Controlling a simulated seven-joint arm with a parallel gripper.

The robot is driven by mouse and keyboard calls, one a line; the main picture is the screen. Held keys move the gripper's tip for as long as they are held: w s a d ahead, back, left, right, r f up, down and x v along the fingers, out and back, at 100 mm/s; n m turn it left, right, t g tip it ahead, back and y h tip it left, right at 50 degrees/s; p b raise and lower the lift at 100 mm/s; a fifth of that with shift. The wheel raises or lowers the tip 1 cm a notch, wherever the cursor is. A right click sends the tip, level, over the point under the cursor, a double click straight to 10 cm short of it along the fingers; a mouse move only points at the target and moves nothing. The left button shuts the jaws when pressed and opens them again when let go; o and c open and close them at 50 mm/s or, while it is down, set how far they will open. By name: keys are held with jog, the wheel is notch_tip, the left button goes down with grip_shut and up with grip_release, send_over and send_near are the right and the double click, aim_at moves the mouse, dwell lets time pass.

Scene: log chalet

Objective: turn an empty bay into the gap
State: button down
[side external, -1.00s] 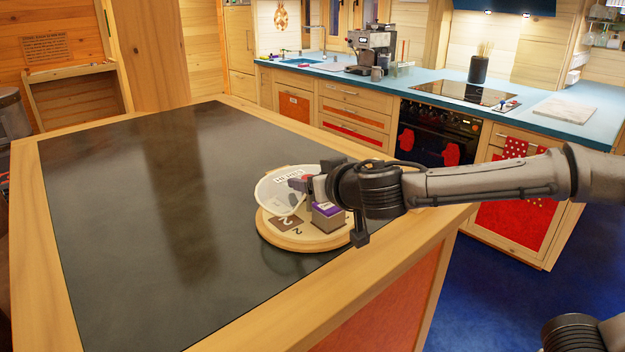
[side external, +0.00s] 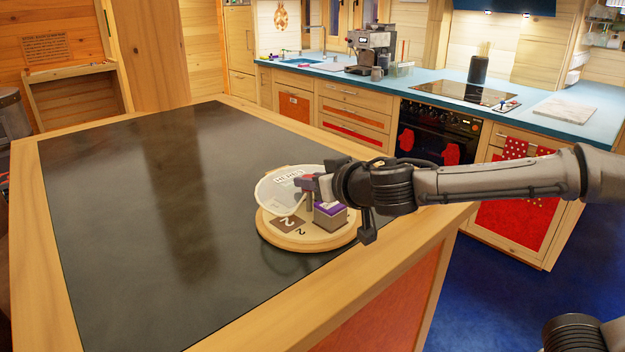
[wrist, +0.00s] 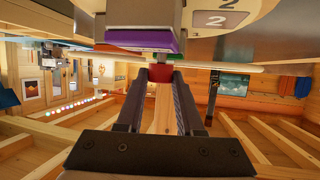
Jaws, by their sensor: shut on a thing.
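A round wooden turntable (side external: 285,239) lies on the dark top of the island, near its right edge. My gripper (side external: 307,184) is above the turntable, shut on a small red piece (wrist: 160,73). The turntable's far side is partly hidden by my arm.
The dark island top (side external: 130,220) is clear to the left of the turntable. A pale wooden border (side external: 400,255) runs along its edge. A blue kitchen counter (side external: 430,82) with a coffee machine (side external: 371,50) stands behind, well apart.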

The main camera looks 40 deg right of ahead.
jog(key=n+y, duration=0.2)
jog(key=d+n+y, duration=0.1)
jog(key=n+y, duration=0.1)
jog(key=y, duration=0.1)
jog(key=shift+n+y, duration=0.3)
jog(key=shift+n, duration=0.1)
jog(key=shift+w+d+f+n+g+y, duration=0.1)
jog(key=shift+n+g+y, duration=0.35)
jog(key=shift+n+y, duration=0.55)
jog(key=shift+d+n+g+y, duration=0.1)
jog(key=shift+n+g+y, duration=0.35)
jog(key=shift+n+y, duration=0.5)
jog(key=n+g+y, duration=0.1)
jog(key=n+y, duration=0.1)
jog(key=n+g+y, duration=0.1)
jog(key=n+g, duration=0.1)
jog(key=shift+w+d+y, duration=0.15)
jog(key=shift+w+y, duration=0.05)
jog(key=shift+y, duration=0.15)
jog(key=n+g+y, duration=0.2)
jog(key=n+g, duration=0.2)
jog(key=shift+w, duration=0.2)
jog(key=c, duration=0.5)
grip_release()
jog(key=shift+c, duration=0.2)
